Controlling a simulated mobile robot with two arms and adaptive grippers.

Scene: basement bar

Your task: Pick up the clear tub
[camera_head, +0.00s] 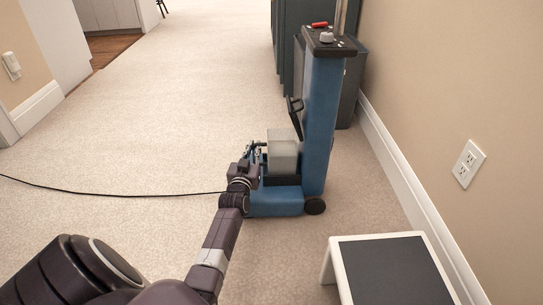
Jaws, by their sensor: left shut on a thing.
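The clear tub (284,154) is a pale, see-through box on the low blue base of an upright wheeled unit (320,120), against the left side of its column. My left arm reaches up from the bottom of the view. My left gripper (259,153) is at the tub's left side, shut on the tub. The fingertips are small and partly hidden, and I cannot tell whether the tub touches the base. My right gripper is not in view.
A red item (320,25) and a grey knob (327,37) are on top of the column. A white-framed step with a dark top (394,272) stands at the lower right near the wall. A thin black cable (110,193) crosses the carpet. Open carpet lies to the left.

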